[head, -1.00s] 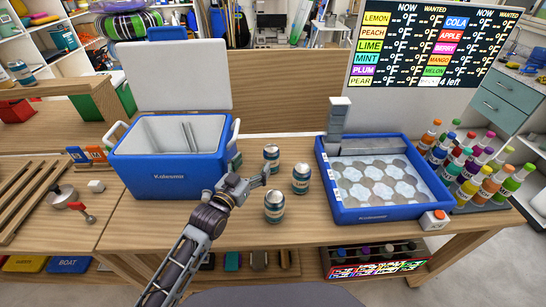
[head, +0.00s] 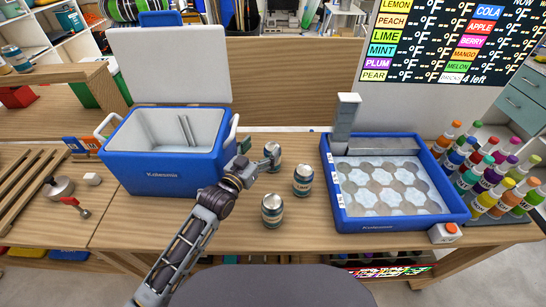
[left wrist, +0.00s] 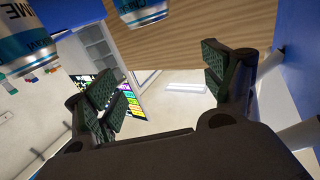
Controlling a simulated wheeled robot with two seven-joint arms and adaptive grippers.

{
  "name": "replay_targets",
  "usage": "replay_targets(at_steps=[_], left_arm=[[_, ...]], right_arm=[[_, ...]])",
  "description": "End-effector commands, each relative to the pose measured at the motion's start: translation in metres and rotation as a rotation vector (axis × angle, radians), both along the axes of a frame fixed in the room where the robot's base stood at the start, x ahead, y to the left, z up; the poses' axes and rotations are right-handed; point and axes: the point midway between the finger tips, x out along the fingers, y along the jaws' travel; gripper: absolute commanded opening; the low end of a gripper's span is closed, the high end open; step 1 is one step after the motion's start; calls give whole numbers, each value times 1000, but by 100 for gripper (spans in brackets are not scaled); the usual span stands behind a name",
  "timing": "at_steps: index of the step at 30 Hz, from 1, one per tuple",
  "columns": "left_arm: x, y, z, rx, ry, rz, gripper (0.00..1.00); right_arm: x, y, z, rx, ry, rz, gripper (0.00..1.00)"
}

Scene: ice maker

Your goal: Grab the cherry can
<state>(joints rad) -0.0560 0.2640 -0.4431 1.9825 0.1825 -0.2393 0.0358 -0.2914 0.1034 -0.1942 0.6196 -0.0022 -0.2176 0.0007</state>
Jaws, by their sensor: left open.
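Three small silver-and-teal cans stand upright on the wooden counter between the cooler and the ice tray: a back can (head: 276,153), a right can (head: 303,181) and a front can (head: 271,211). Their labels are too small to read in the head view, so I cannot tell which is cherry. My left gripper (head: 266,162) is beside the back can, at its left. In the left wrist view the left gripper's fingers (left wrist: 158,88) are apart with nothing between them. A can ending in "ME" (left wrist: 25,42) and another partly cropped can (left wrist: 143,10) show there. My right gripper is not visible.
An open blue cooler (head: 165,172) stands left of the cans, close to my left gripper. A blue tray (head: 400,224) of ice moulds is at the right, with several coloured bottles (head: 490,185) beyond it. The counter in front of the cans is clear.

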Motion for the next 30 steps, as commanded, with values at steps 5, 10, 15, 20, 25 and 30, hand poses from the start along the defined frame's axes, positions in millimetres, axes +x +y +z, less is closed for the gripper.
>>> replay_targets(at_steps=[5, 10, 15, 20, 25, 30], left_arm=[[0, 0, -2, 0, 1, 0, 83], [0, 0, -14, 1, 3, 0, 83], [0, 0, -36, 2, 3, 0, 83], [0, 0, -56, 1, 3, 0, 83], [0, 0, -79, 1, 3, 0, 83], [10, -5, -80, -1, -2, 0, 83]], right_arm=[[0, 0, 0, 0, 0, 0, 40], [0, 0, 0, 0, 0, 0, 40], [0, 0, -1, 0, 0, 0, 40], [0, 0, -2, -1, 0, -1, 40], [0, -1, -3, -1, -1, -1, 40], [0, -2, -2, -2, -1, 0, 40]])
